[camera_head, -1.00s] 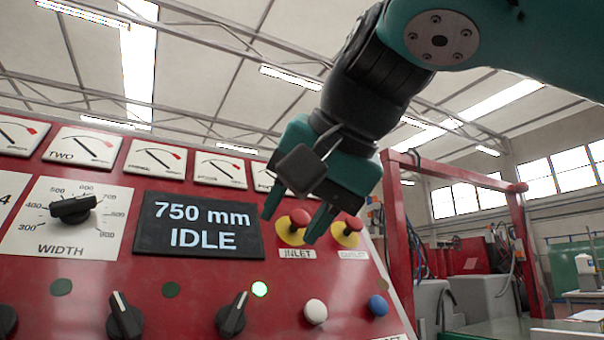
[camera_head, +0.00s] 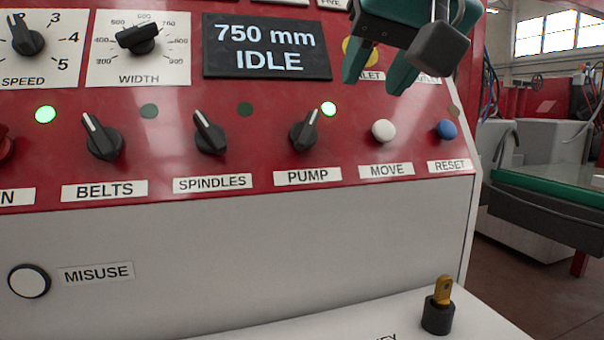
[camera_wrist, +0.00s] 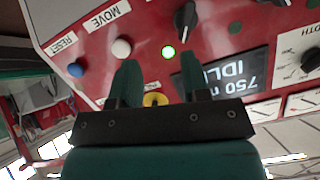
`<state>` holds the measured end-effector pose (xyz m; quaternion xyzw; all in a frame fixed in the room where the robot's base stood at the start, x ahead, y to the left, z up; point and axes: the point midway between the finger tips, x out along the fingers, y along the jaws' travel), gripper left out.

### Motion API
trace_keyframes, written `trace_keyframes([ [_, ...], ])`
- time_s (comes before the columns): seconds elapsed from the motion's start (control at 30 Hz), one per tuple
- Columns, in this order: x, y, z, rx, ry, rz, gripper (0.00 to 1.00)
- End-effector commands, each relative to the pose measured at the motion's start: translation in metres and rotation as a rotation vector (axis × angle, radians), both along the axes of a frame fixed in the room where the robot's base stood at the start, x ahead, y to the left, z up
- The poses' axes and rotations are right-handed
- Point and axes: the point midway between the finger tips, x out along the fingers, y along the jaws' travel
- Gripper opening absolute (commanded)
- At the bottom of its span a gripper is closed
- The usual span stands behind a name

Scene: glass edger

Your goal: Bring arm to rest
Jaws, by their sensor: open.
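My gripper (camera_head: 382,80) is at the top right of the head view, in front of the red control panel (camera_head: 365,110). Its two green fingers are apart and nothing is between them. It hides most of the yellow INLET button base (camera_head: 358,52). In the wrist view my gripper (camera_wrist: 157,68) also shows its fingers spread, with the panel beyond them. I cannot tell the exact gap between the fingertips and the panel.
The display (camera_head: 266,47) reads 750 mm IDLE. Below are the BELTS (camera_head: 101,138), SPINDLES (camera_head: 209,133) and PUMP (camera_head: 304,131) knobs, a white MOVE button (camera_head: 383,130) and a blue RESET button (camera_head: 446,129). A key (camera_head: 442,291) stands upright on the lower ledge.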

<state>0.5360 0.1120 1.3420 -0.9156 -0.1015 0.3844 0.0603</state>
Motion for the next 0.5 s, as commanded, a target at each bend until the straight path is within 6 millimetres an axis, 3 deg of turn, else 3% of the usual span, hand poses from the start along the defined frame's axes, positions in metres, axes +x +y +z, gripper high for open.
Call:
trace_keyframes([
  [0.07, 0.01, -0.017, -0.038, -0.135, 0.049, 0.08, 0.43],
  [0.17, 0.002, -0.036, -0.1, -0.246, 0.154, 0.22, 0.43],
  [0.3, -0.043, -0.06, -0.179, -0.273, 0.342, 0.413, 0.43],
  [0.4, -0.083, -0.068, -0.215, -0.226, 0.452, 0.515, 0.43],
  [0.5, -0.115, -0.069, -0.233, -0.167, 0.52, 0.583, 0.43],
])
